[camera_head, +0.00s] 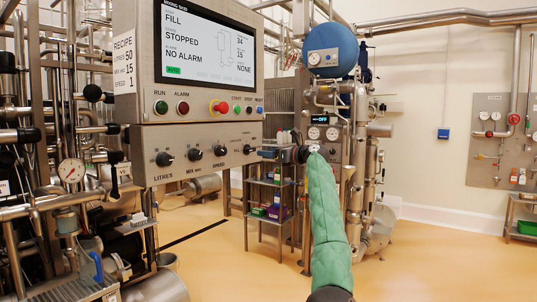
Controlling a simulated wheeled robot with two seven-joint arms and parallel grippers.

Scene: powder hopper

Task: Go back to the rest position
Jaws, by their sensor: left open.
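My left arm, in a green sleeve, comes up from the bottom middle of the head view. My left gripper (270,154) is at its far end, small and dark, pointing left. It is open, and I see nothing held between its fingers. It is just right of the lower control box (200,150), close to the rightmost black knob (248,149); I cannot tell whether they touch. My right gripper is not in view.
The control panel's screen (206,45) reads FILL, STOPPED, NO ALARM. Steel pipework with a gauge (71,171) crowds the left. A column of pipes with a blue tank (332,50) stands behind my arm, beside a shelf rack (268,212). Open floor (440,262) lies at right.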

